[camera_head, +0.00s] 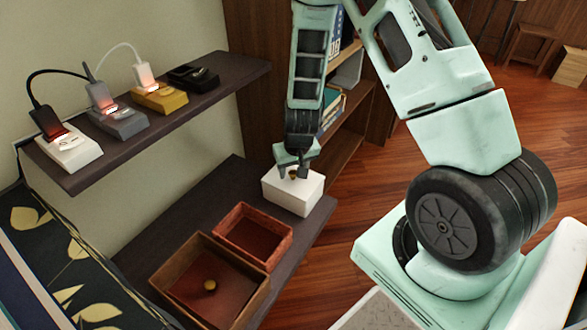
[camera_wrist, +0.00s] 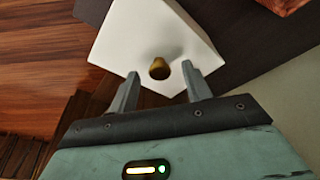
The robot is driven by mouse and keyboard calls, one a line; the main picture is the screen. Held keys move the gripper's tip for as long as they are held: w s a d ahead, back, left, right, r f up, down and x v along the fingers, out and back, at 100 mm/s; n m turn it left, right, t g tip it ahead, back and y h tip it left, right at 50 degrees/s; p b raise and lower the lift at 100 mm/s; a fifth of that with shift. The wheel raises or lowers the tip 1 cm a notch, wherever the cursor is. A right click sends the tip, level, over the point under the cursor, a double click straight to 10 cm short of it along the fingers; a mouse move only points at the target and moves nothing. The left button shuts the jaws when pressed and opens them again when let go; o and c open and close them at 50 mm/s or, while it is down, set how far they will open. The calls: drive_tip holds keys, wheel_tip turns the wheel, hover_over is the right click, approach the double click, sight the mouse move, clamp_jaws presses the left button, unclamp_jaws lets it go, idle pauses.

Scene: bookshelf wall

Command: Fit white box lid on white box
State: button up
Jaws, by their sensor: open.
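The white box (camera_head: 290,201) stands near the right end of the lower dark shelf. A white lid with a small brass knob (camera_wrist: 159,69) lies on top of it; the seam between lid and box is too small to judge. My gripper (camera_head: 294,174) is open just above the lid, pointing down, with its fingers on either side of the knob. The wrist view shows a gap between the knob and each finger of my gripper (camera_wrist: 160,70). The far sides of the box are hidden.
A reddish open box (camera_head: 288,252) and a larger brown box (camera_head: 170,267), with a brass-knobbed panel (camera_head: 222,300) inside its rim, stand front-left on the lower shelf (camera_head: 180,225). An upper shelf (camera_head: 235,72) with several small devices overhangs at left. A bookcase (camera_head: 255,105) stands behind my arm.

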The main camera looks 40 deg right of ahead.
drive_tip(key=p+v, duration=0.6)
drive_tip(key=v, duration=1.1)
drive_tip(key=shift+p, duration=0.4)
drive_tip(key=shift+r, duration=0.1)
drive_tip(key=s+a+r+n+g+y, duration=0.1)
drive_tip(key=s+a+r+n+y, duration=0.2)
drive_tip(key=a, duration=0.6)
drive_tip(key=s+a+r+n, duration=0.2)
drive_tip(key=s+a+r, duration=0.2)
drive_tip(key=a, duration=0.4)
drive_tip(key=s+a+r+n+g+h, duration=0.1)
drive_tip(key=s+a+r+n, duration=0.25)
drive_tip(key=s, duration=0.25)
drive_tip(key=s+a+r+n+g, duration=0.1)
drive_tip(key=s+a+r+n, duration=0.2)
drive_tip(key=s, duration=0.4)
wheel_tip(320, 180, up, 22)
drive_tip(key=p, duration=2.2)
drive_tip(key=shift+w+d, duration=0.2)
drive_tip(key=shift+d, duration=0.15)
